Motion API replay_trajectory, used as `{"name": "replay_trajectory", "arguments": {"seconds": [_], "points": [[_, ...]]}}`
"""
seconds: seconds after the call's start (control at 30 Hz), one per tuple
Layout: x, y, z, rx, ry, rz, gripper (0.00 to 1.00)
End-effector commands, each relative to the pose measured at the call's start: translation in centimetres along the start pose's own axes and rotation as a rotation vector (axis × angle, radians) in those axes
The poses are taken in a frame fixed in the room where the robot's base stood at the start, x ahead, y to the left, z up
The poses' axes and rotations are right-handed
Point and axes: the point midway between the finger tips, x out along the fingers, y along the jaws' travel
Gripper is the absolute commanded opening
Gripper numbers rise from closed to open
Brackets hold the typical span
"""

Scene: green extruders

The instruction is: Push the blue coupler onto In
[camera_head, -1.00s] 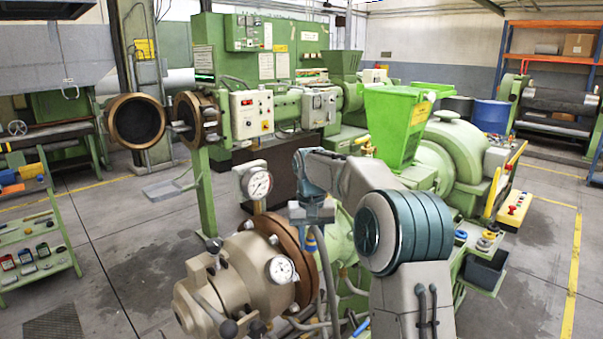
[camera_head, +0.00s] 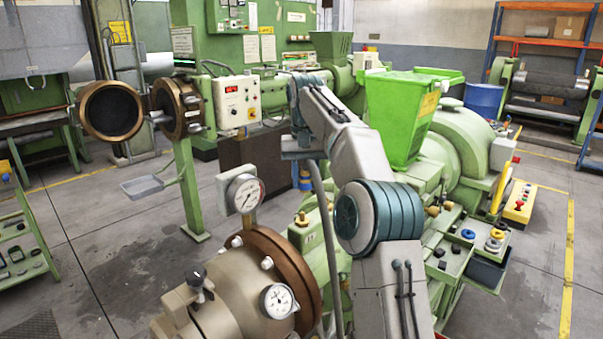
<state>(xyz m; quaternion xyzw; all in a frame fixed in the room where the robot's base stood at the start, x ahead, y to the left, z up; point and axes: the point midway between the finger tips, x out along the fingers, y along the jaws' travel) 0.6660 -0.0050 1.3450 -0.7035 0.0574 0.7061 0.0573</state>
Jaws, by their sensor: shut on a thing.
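My gripper (camera_head: 304,163) hangs from the wrist at the end of my grey and teal arm, left of the green hopper. It is small in the picture and partly hidden by the wrist. It is shut on a small blue piece with an orange part, which I take for the blue coupler (camera_head: 305,177). The coupler is held in the air, apart from any fitting that I can make out. I cannot read an "In" label. Brass fittings (camera_head: 432,210) show on the green machine, right of my elbow.
The tan extruder head (camera_head: 215,300) with its brown flange and dial gauges (camera_head: 243,193) fills the lower left. The bright green hopper (camera_head: 403,115) stands right of my arm. A side tray (camera_head: 470,250) holds small rings.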

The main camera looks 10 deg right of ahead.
Motion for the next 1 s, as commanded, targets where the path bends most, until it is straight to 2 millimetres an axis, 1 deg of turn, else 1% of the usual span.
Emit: {"name": "replay_trajectory", "arguments": {"seconds": [0.03, 0.17, 0.4, 0.63, 1.0], "points": [[0.3, -0.3, 0.1, -0.006, -0.002, 0.001, 0.05], [2.0, -0.8, -0.3, -0.012, -0.006, 0.001, 0.05], [4.7, -0.5, -0.8, -0.006, -0.007, 0.001, 0.05], [5.6, -0.5, -0.8, -0.006, -0.007, 0.001, 0.05], [5.7, -0.4, -0.8, -0.005, -0.006, 0.000, 0.05]]}}
